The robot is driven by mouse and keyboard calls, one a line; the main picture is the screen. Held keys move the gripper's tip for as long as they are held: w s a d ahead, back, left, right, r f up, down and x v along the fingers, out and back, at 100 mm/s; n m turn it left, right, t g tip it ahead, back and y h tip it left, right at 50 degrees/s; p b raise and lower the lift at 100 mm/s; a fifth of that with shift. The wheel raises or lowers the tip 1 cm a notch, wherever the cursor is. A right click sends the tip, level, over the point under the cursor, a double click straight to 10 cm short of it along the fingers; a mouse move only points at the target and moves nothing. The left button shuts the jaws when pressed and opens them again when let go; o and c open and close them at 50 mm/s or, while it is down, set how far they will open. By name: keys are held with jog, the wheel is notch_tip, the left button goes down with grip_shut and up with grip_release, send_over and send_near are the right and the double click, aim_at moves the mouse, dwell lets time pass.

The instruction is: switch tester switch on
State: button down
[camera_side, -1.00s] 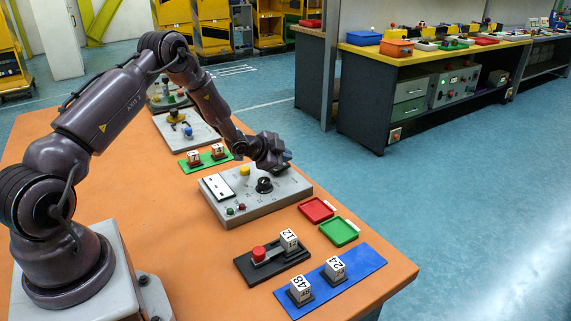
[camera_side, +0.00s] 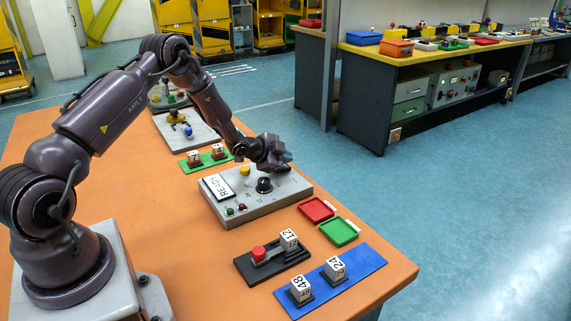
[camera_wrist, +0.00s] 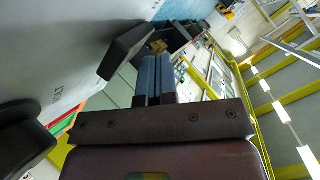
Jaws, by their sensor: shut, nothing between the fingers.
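The tester (camera_side: 262,207) is a grey box on the orange table in the side view. Its white display (camera_side: 220,187) reads READY. My gripper (camera_side: 287,158) is at the tester's far end, just beyond the black knob (camera_side: 264,185). In the wrist view its two blue fingers (camera_wrist: 153,75) are shut together with nothing between them. A dark, tilted switch-like piece (camera_wrist: 126,49) stands on the grey panel (camera_wrist: 70,65) close beside the fingertips; I cannot tell if they touch. In the side view my gripper hides this spot. The black knob also shows in the wrist view (camera_wrist: 22,137).
A yellow button (camera_side: 244,170) is on the tester. A red tray (camera_side: 316,210) and a green tray (camera_side: 339,232) lie to its right. A black base with a red button (camera_side: 259,254) and a blue plate with number cubes (camera_side: 353,283) are nearer the camera.

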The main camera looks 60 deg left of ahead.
jog(key=shift+s+r, duration=0.15)
jog(key=shift+r, duration=0.6)
jog(key=shift+s+r, duration=0.25)
jog(key=shift+r, duration=1)
jog(key=shift+s+r, duration=0.25)
jog(key=shift+r, duration=0.95)
jog(key=shift+f, duration=0.1)
jog(key=s+f+n+g, duration=0.2)
jog(key=s, duration=0.1)
jog(key=s+f+n+g+y, duration=0.1)
jog(key=shift+s+a+f, duration=0.15)
jog(key=shift+s+a, duration=0.1)
jog(key=shift+a, duration=0.15)
jog(key=s+d+r+n+g+h, duration=0.2)
jog(key=s+d+r+n+g, duration=0.1)
jog(key=s+d+r, duration=2.1)
jog(key=s+r+n, duration=0.1)
jog(key=s+r, duration=0.1)
jog(key=s, duration=0.1)
jog(key=shift+d+r+n, duration=0.25)
jog(key=shift+d+n, duration=0.05)
jog(key=shift+n, duration=0.1)
